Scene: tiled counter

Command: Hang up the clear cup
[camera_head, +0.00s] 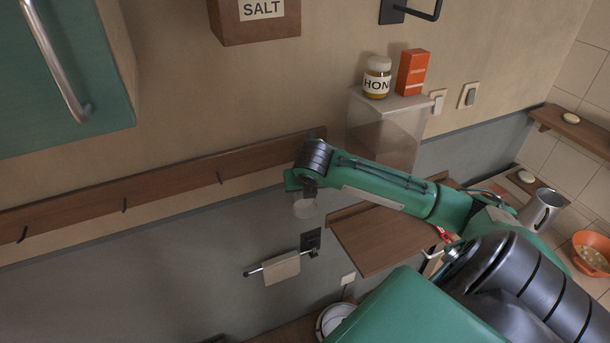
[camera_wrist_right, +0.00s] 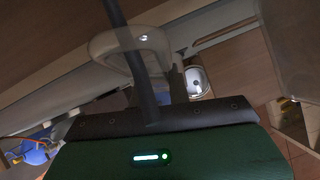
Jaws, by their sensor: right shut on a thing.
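The clear cup (camera_head: 304,208) hangs below my right gripper (camera_head: 306,188) in the head view, small and see-through. The gripper is shut on it, near the right end of a brown wooden rail (camera_head: 165,185). In the right wrist view the cup (camera_wrist_right: 103,47) shows as a pale translucent ring, with a dark bar crossing in front of it. Dark hooks stand on the rail: a left one (camera_head: 22,234), a middle one (camera_head: 124,205) and a right one (camera_head: 220,178). The visible hooks are empty. My left gripper is out of view.
A towel bar with a cloth (camera_head: 282,268) is below the rail. A clear box (camera_head: 385,130) carrying a honey jar (camera_head: 376,77) and orange carton (camera_head: 412,72) is right of it. A wooden board (camera_head: 385,240) lies under my right arm. A green cabinet (camera_head: 60,80) is upper left.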

